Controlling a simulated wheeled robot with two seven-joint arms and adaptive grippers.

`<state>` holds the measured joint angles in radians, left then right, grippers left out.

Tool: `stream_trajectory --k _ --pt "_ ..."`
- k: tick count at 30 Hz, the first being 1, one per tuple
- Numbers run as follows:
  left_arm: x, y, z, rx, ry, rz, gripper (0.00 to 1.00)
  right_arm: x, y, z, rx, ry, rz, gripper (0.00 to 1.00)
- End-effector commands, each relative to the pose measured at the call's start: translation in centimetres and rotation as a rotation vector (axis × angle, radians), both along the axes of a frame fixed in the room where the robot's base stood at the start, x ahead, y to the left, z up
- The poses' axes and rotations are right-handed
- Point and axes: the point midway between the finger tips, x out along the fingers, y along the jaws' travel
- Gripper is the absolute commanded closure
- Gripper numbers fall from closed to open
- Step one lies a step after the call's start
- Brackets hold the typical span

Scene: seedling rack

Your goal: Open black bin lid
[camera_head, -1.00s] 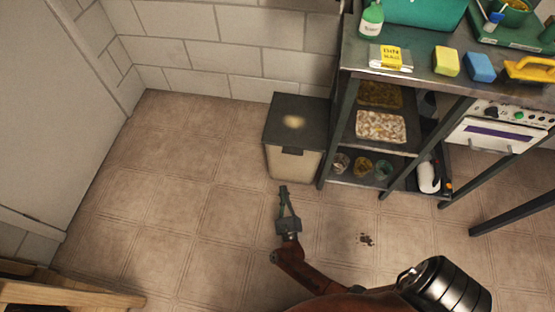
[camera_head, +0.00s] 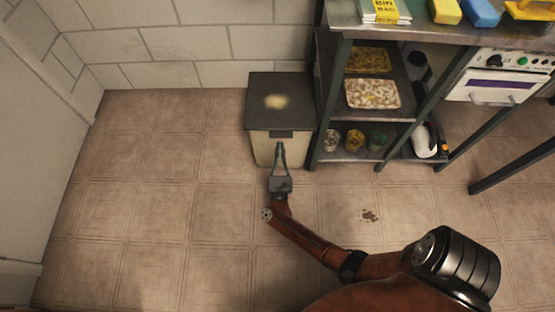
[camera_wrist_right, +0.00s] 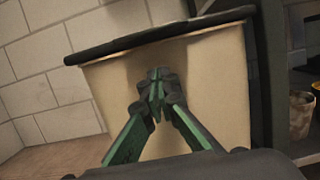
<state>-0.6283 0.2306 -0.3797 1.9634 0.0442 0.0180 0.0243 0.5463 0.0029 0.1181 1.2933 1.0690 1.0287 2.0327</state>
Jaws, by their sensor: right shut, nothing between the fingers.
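The bin (camera_head: 262,148) has a pale body and a black lid (camera_head: 262,101), and stands against the white block wall. The lid lies flat and closed, with a pale patch on top and a dark tab (camera_head: 283,134) at its front edge. My right gripper (camera_head: 279,145) is shut and empty at the bin's front, just below the tab. In the right wrist view the shut fingertips (camera_wrist_right: 156,76) are before the pale front, below the lid's rim (camera_wrist_right: 160,35). I cannot tell if they touch the bin. My left gripper is not in view.
A metal shelf unit (camera_head: 372,115) stands close on the bin's right, with trays (camera_head: 372,94) and several small cups on its shelves. A white oven (camera_head: 505,87) is farther right. The tiled floor (camera_head: 150,180) left of the bin is clear, apart from a brown stain (camera_head: 369,215) to the right.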

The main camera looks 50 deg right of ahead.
Motion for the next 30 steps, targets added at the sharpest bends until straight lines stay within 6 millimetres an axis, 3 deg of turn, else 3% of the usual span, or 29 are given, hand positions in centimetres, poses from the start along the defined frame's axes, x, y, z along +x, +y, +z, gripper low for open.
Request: stream_trajectory --k 9,26,30 --pt "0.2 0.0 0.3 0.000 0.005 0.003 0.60 -0.3 0.3 3.3 0.003 0.000 0.000 1.00" --pt "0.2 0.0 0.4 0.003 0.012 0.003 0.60 -0.3 0.2 3.8 0.005 0.003 -0.001 1.00" --pt "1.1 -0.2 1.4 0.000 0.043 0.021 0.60 -0.5 -0.1 4.4 0.014 0.008 -0.007 1.00"
